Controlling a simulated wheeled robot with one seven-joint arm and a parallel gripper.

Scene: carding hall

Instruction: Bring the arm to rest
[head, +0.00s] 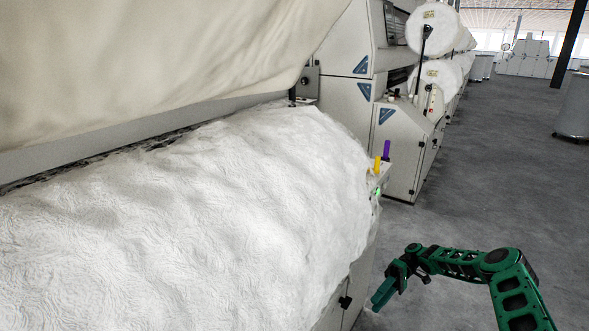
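My green arm (455,262) reaches in from the bottom right corner, bends at an elbow joint and stretches left. My gripper (382,296) is at its left end and points down, over the grey floor just right of the near machine. It appears apart from the machine's side. The fingers are small and seen from the side, so I cannot tell whether they are open or shut. I see nothing held in them.
A large white fibre mass (190,220) fills the near machine at left under a cream cover (140,55). A yellow and a purple object (386,150) stand upright on its right edge. More machines (405,160) line up behind. The grey floor (500,170) at right is mostly clear.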

